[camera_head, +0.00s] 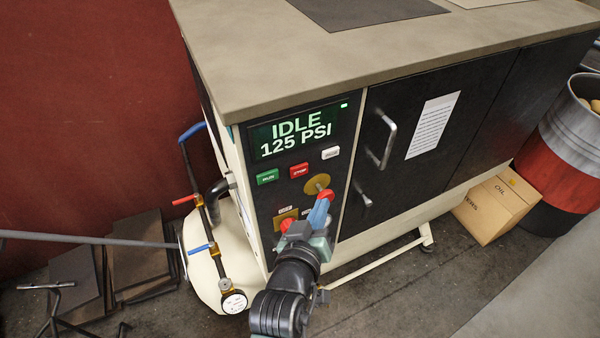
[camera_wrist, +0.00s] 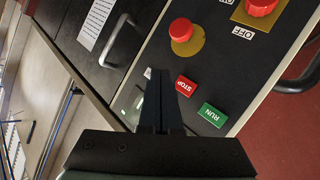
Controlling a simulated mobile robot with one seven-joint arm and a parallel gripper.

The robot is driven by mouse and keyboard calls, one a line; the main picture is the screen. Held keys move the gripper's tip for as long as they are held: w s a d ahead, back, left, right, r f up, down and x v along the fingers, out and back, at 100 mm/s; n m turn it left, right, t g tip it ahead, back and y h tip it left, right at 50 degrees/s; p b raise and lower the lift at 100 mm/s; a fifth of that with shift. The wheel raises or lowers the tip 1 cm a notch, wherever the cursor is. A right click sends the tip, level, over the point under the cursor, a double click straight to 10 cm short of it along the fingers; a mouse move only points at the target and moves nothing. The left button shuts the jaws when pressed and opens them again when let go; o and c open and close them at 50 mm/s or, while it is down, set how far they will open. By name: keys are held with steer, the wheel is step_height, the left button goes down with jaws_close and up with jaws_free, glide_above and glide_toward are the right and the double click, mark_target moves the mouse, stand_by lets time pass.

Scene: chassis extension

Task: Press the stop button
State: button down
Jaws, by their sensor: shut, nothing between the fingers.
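The stop button is a small red rectangle with white lettering (camera_head: 299,171) on the dark control panel, below the display. It also shows in the wrist view (camera_wrist: 186,86), just right of my fingers. The green RUN button (camera_head: 267,177) sits beside it, and in the wrist view (camera_wrist: 211,114) it lies below and to the right of the stop button. My gripper (camera_wrist: 157,74) is shut and empty, in front of the panel. Its tips appear beside the stop button; whether they touch the panel I cannot tell.
The display (camera_head: 296,132) reads IDLE, 125 PSI. A white button (camera_head: 331,153) is right of stop. A red mushroom button (camera_wrist: 181,30) on a yellow disc stands out nearby, and another (camera_wrist: 262,6) sits farther off. A door handle (camera_head: 388,139) protrudes on the right.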

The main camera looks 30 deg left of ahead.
mark_target(306, 170)
steer(key=w+a+b, duration=0.2)
steer(key=w+a, duration=0.2)
steer(key=a, duration=0.1)
steer(key=shift+a+b, duration=0.15)
steer(key=shift+b, duration=0.25)
stand_by(1.8)
steer(key=shift+w+a, duration=0.3)
steer(key=shift+w+a+b, duration=0.25)
steer(key=shift+a+b, duration=0.1)
steer(key=shift+b, duration=0.1)
stand_by(0.5)
stand_by(0.4)
steer(key=shift+s+d+p, duration=0.4)
steer(key=shift+s+d, duration=0.1)
steer(key=shift+d, duration=0.2)
steer(key=s+d+p, duration=0.1)
steer(key=d, duration=0.1)
steer(key=s+d+p, duration=0.1)
steer(key=s+d, duration=0.1)
steer(key=shift+p, duration=0.3)
